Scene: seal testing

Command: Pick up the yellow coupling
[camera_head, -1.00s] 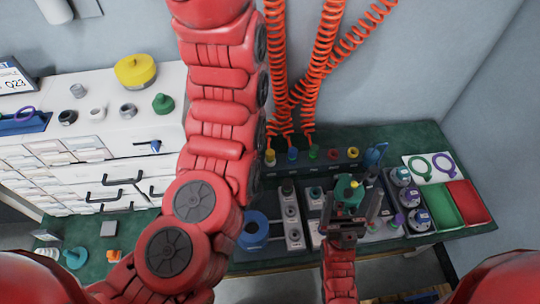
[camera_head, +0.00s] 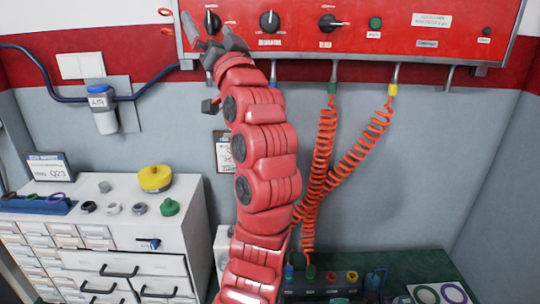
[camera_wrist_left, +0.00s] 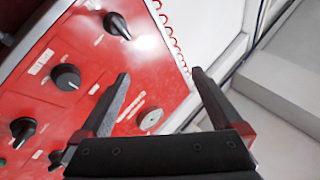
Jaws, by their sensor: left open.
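A yellow fitting (camera_head: 352,277) stands at the right end of a row of coloured fittings on the green bench in the head view. Another yellow connector (camera_head: 393,90) joins an orange coiled hose to a pipe under the red panel. I cannot tell which is the yellow coupling. My left gripper (camera_head: 212,38) is raised at the left part of the red panel, near a black knob, far from both. In the left wrist view its fingers (camera_wrist_left: 160,76) are spread, with nothing between them. My right gripper is out of view.
The red panel (camera_head: 375,35) carries several knobs. Orange coiled hoses (camera_head: 322,150) hang right of my left arm. A white cabinet (camera_head: 130,215) at left holds a large yellow cap (camera_head: 155,178), a green part (camera_head: 169,207) and small rings. The wall between has free room.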

